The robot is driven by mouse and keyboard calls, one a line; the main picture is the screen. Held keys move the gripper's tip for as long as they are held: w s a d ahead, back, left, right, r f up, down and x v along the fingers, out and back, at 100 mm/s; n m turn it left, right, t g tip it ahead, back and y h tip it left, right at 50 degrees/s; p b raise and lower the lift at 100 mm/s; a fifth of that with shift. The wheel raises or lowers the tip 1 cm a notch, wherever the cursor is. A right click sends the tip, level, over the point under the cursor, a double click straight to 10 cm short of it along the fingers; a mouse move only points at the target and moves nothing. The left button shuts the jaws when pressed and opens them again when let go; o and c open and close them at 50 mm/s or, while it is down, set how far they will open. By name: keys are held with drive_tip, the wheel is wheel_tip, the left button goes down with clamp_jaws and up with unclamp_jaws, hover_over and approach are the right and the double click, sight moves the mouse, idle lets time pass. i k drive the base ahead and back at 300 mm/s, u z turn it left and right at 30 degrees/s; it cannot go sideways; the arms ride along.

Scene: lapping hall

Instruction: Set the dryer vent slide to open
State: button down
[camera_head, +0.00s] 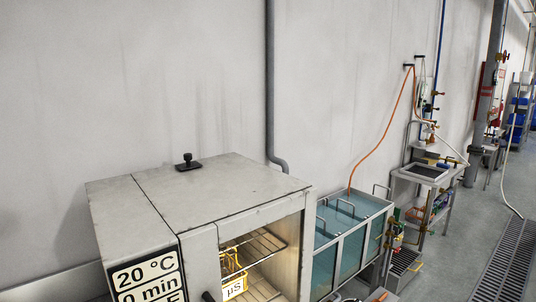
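The dryer (225,186) is a grey metal cabinet at the lower left, against the wall. On its top, near the back, sits a small black plate with an upright black knob (188,160), which looks like the vent slide. I cannot tell from here whether the vent under it is open or covered. The dryer's front is open to a lit inside with wire racks (254,247) and a yellow basket with a "µS" label (234,287). A display panel (147,278) on its left front reads "20 °C" and "0 min". My gripper is not in view.
A grey pipe (270,80) runs down the wall behind the dryer. To the right stand a tank with blue-green liquid (349,225) and a metal sink stand (428,172) with an orange hose (388,128). A floor grate (507,262) lies at far right. The dryer top around the knob is clear.

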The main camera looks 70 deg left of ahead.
sight(188, 156)
drive_tip(key=u, duration=0.9)
drive_tip(key=k, duration=0.1)
drive_tip(key=u, duration=2.55)
drive_tip(key=i, duration=1)
drive_tip(key=u, duration=0.15)
